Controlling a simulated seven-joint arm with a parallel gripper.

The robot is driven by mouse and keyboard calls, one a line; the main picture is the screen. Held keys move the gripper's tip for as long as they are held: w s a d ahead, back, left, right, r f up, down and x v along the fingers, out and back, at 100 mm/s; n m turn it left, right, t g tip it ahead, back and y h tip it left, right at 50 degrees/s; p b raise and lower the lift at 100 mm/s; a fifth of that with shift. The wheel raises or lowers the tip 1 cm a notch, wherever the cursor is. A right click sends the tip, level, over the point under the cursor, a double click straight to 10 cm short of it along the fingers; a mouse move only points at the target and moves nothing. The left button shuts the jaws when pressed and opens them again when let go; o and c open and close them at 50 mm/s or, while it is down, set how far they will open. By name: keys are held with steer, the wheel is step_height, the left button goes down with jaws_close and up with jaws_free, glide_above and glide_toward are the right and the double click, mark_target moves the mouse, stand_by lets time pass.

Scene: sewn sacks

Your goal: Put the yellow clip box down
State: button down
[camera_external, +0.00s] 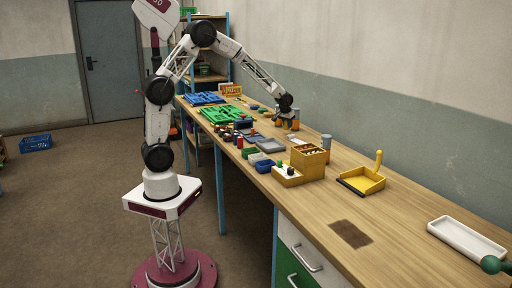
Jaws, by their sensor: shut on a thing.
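My gripper (287,121) is at the far part of the workbench, near its wall side, at the end of my outstretched arm. It is shut on a small yellow-orange thing, which I take to be the yellow clip box (294,125). The box is low over the bench top. It is small and partly hidden by the gripper, so I cannot tell whether it touches the wood.
On the long wooden bench (400,215), a yellow compartment box (313,172) stands nearer the camera, with small trays and a grey-blue cylinder (326,142) around it. A yellow dustpan (362,182) lies right of it. Green (226,114) and blue racks lie farther back.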

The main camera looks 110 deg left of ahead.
mark_target(288, 129)
steer(key=shift+f, duration=1.75)
steer(key=shift+f, duration=0.15)
steer(key=c, duration=0.9)
jaws_free()
steer(key=v, duration=1.2)
